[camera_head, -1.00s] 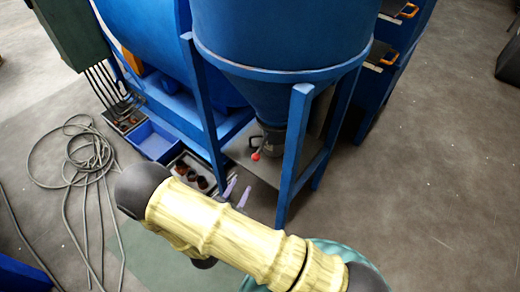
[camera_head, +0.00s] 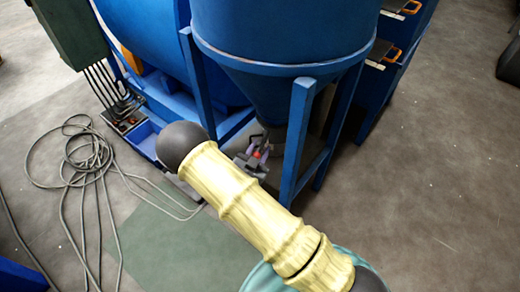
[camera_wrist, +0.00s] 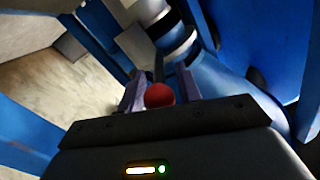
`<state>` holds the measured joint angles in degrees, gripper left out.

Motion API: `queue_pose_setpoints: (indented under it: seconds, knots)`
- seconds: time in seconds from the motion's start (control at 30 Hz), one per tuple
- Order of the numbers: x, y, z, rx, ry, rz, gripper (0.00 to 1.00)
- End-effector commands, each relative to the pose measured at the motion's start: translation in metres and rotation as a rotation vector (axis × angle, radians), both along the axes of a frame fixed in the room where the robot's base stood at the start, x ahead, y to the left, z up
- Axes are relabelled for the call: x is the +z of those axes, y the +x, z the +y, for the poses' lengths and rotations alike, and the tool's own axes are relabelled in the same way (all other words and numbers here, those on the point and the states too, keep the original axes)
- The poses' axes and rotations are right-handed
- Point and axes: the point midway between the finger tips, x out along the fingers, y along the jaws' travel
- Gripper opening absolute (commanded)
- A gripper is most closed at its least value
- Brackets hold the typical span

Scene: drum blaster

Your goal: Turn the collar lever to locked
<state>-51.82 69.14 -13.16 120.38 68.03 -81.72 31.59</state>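The collar lever ends in a red ball knob (camera_head: 257,154), below the blue hopper's cone. In the wrist view the red knob (camera_wrist: 159,95) sits between the two purple fingers of my gripper (camera_wrist: 160,84). The dark lever rod (camera_wrist: 159,66) runs from the knob up toward the grey collar (camera_wrist: 168,30). The fingers stand apart, one on each side of the knob, with no clear grip on it. In the head view my gripper (camera_head: 257,152) is at the knob, partly hidden by blur and small size. The lever's lock marking is not visible.
Blue hopper legs (camera_head: 299,140) stand close to the right of my gripper. The hopper cone (camera_head: 275,90) is overhead. A blue bin (camera_head: 148,140) stands to the left, and loose cables (camera_head: 85,160) lie on the floor. Open floor (camera_head: 430,190) is at the right.

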Motion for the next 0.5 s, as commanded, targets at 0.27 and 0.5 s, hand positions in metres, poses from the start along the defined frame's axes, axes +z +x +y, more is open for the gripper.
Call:
queue_pose_setpoints:
  seconds: [0.27,0.5]
  knots:
    - [0.0005,0.0083,-0.0043,-0.001,0.000,-0.001,0.34]
    - [0.0004,0.0078,-0.0036,0.000,0.000,-0.001,0.09]
